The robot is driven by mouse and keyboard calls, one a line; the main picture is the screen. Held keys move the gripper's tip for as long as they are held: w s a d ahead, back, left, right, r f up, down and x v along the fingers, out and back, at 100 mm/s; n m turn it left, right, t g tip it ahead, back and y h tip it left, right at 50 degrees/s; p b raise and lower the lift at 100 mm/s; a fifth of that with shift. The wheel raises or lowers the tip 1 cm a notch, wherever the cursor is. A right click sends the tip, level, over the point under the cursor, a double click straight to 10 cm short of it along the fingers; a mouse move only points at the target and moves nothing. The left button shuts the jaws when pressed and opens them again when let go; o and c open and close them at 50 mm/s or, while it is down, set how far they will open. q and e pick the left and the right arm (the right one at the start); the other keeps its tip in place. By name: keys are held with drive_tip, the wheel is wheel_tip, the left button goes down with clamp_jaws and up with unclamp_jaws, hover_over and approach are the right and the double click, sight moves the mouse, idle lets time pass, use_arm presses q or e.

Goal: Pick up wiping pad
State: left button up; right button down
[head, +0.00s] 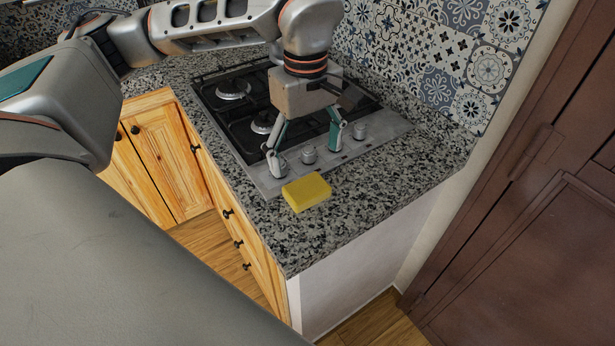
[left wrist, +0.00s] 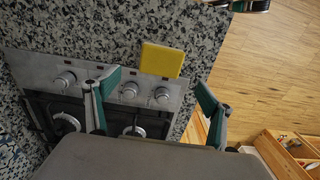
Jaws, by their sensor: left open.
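The wiping pad (head: 306,192) is a yellow block lying flat on the speckled granite counter, just in front of the stove's knob panel. It also shows in the left wrist view (left wrist: 162,60), near the top middle, beyond and between the two fingertips. My left gripper (head: 306,143) points down over the stove's front panel, behind the pad and apart from it. Its fingers are spread wide with nothing between them. It also shows in the left wrist view (left wrist: 158,86). My right gripper is in neither view.
The stove (head: 205,95) with burners and several knobs (head: 309,154) lies under my left gripper. A tiled wall (head: 435,45) stands behind the counter (head: 420,180). Wooden cabinets (head: 165,160) are below at left, and a brown door (head: 540,230) is at right. The counter right of the pad is clear.

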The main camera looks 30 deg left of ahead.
sight(304, 184)
use_arm(q)
drive_tip(key=shift+s+d+f, duration=0.1)
drive_tip(key=shift+s+f, duration=0.1)
drive_tip(key=shift+f, duration=1.35)
drive_tip(key=f, duration=0.4)
drive_tip(key=shift+w+a, duration=0.2)
drive_tip(key=shift+a, duration=0.15)
drive_tip(key=shift+f, duration=0.3)
drive_tip(key=c, duration=1)
drive_tip(key=shift+c, duration=0.3)
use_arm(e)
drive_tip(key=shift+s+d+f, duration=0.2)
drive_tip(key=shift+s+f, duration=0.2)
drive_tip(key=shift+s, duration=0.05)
use_arm(q)
drive_tip(key=shift+r, duration=0.1)
